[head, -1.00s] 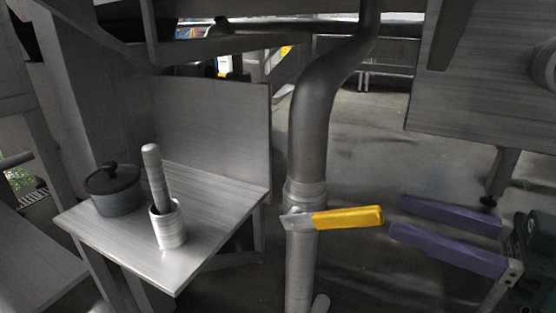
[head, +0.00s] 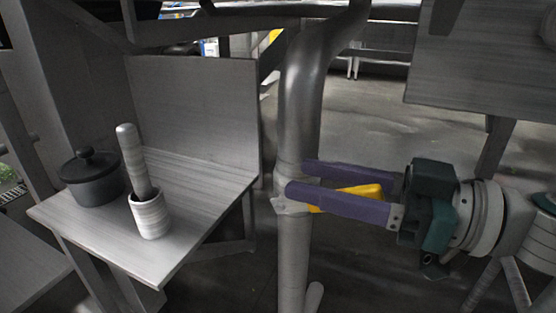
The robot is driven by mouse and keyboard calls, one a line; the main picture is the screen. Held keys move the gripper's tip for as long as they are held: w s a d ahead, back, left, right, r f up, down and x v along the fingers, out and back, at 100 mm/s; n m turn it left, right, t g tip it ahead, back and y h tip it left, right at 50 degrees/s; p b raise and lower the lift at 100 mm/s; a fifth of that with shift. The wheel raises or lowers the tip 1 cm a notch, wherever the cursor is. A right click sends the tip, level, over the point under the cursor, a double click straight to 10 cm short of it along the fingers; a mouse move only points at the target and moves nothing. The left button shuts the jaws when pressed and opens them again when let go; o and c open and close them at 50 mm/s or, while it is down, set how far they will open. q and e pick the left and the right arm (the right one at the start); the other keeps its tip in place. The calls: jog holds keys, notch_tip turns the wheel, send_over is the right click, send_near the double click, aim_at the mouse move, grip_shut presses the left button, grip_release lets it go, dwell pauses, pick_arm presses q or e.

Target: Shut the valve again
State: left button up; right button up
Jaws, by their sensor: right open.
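The valve's yellow lever handle (head: 364,192) points to the right, roughly crosswise to the upright grey pipe (head: 294,245). Its pivot end is at the pipe, just below the collar. My right gripper (head: 296,178) reaches in from the right with two purple fingers. The fingers are open, one on the far side and one on the near side of the handle, with their tips at the pipe. The near finger hides much of the handle. I cannot tell whether either finger touches it. My left gripper is not in view.
A small grey shelf (head: 190,225) to the left of the pipe holds a dark lidded pot (head: 92,180) and a pale mortar (head: 150,215) with a pestle (head: 133,160). A large grey panel (head: 490,60) hangs at the upper right. Floor shows behind the pipe.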

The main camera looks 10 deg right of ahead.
jog(key=shift+c, duration=0.2)
grip_shut()
dwell(1.1)
